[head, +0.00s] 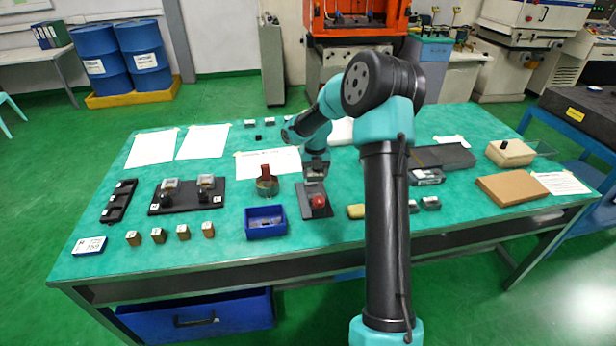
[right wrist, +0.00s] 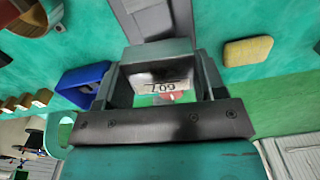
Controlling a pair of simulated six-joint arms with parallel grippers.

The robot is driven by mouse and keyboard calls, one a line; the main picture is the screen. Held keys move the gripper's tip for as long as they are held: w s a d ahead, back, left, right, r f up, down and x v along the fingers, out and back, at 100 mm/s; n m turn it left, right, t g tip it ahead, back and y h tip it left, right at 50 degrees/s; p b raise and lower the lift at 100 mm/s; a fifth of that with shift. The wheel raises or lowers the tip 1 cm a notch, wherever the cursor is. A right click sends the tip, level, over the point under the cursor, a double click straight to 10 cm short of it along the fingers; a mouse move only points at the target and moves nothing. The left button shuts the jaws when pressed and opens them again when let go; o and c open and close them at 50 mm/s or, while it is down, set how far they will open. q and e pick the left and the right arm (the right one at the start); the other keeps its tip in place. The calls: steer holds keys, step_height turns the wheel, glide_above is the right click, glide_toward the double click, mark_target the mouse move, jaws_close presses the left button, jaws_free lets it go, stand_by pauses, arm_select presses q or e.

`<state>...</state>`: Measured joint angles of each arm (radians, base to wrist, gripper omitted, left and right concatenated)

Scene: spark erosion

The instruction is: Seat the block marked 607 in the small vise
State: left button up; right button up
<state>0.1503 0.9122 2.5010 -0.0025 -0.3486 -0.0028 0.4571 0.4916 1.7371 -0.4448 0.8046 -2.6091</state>
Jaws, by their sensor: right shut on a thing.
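My right gripper (head: 315,172) is shut on a grey block (right wrist: 160,77). In the right wrist view the block sits between both fingers, and its pale label reads upside down as 607. A bit of red shows just past the block in the right wrist view. My left gripper is not in view.
A yellow sponge (head: 356,211) lies to the right. Grey blocks (head: 431,203) and a larger dark fixture (head: 442,157) are farther right.

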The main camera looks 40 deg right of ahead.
mark_target(313, 192)
steer(key=shift+w+r+n, duration=0.15)
steer(key=shift+w+n, duration=0.3)
steer(key=shift+n, duration=0.15)
steer(key=shift+f, duration=0.2)
steer(key=shift+f, duration=3.2)
steer(key=shift+f, duration=0.25)
steer(key=o, duration=1.3)
steer(key=shift+a, duration=0.1)
step_height(313, 192, up, 17)
steer(key=shift+r, duration=0.2)
